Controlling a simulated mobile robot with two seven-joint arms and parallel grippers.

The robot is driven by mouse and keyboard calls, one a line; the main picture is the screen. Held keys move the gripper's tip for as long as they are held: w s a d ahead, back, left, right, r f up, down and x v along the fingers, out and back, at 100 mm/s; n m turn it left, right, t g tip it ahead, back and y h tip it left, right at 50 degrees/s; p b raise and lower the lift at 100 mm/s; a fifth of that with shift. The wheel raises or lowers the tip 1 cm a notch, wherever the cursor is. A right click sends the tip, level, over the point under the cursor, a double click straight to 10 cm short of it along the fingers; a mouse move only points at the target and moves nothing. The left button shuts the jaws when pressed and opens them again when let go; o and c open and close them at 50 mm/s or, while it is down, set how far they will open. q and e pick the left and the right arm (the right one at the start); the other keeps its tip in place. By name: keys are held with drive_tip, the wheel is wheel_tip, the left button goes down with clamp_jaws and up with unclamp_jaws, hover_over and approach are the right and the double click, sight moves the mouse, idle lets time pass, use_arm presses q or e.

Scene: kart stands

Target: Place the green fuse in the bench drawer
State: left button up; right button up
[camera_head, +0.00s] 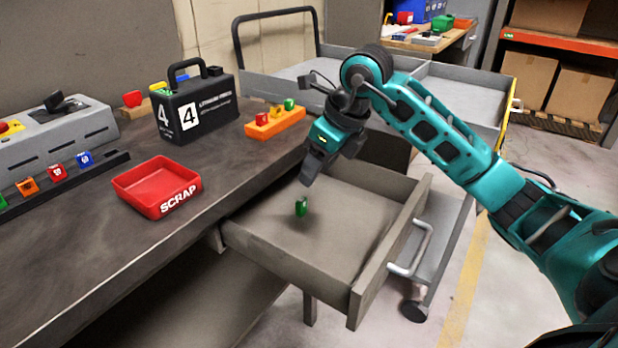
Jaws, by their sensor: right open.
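The green fuse (301,207) is inside the open bench drawer (390,228), near the middle of its floor. It looks upright, with a dark shadow beside it, and I cannot tell whether it touches the floor. The drawer is pulled out from the dark bench (215,190). My right gripper (306,180) is open just above the fuse, apart from it, pointing down over the drawer. My left gripper does not show.
A red scrap tray (157,187), a black case (197,103) marked 4 and an orange fuse block (275,122) stand on the bench. A grey machine (55,135) and a rail of coloured fuses (65,182) are at left. A grey cart (455,88) stands behind the drawer.

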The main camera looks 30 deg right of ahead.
drive_tip(key=shift+v, duration=1.7)
